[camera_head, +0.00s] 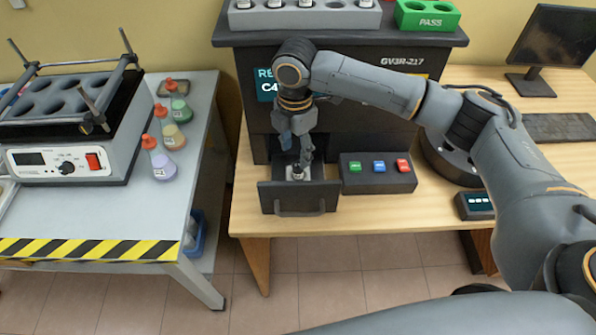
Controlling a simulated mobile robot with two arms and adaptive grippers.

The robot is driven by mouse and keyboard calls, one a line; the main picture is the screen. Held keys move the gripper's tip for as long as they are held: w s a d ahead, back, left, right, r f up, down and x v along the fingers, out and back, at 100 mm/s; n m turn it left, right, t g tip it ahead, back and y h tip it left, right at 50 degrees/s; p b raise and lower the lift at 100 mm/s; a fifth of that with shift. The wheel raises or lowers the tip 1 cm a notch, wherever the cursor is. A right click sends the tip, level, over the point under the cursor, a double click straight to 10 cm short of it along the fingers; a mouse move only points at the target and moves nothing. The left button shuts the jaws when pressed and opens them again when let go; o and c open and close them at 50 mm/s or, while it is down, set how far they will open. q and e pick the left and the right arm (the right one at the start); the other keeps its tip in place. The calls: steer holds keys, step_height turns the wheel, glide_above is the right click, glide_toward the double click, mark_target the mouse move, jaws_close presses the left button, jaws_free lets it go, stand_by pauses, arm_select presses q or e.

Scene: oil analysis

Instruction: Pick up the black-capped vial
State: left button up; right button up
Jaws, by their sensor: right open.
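A small vial (297,173) stands in the pulled-out drawer (298,197) of the dark analyser. Its body looks pale and its top dark, but it is too small and too covered to make out the cap clearly. My right gripper (297,153) points down just above the vial, with its fingers apart. One finger hangs close by the vial's top, and I cannot tell whether it touches. My left gripper is not in view.
The analyser (350,62) stands right behind the drawer. A button box (378,173) sits just right of it. A grey rack (330,17) with vials and a green PASS rack (427,16) stand on top. Several flasks (162,167) stand on the left table.

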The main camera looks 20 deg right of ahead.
mark_target(298, 165)
steer(key=shift+s+d+f, duration=0.1)
steer(key=shift+s+f, duration=0.2)
steer(key=shift+f, duration=0.45)
step_height(298, 165, down, 3)
steer(key=shift+s+d+r, duration=0.1)
steer(key=shift+s+r, duration=0.05)
steer(key=shift+f+p, duration=0.3)
steer(key=shift+f, duration=0.25)
steer(key=c, duration=1)
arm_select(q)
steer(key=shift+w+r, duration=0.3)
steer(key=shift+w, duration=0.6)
arm_select(e)
jaws_close()
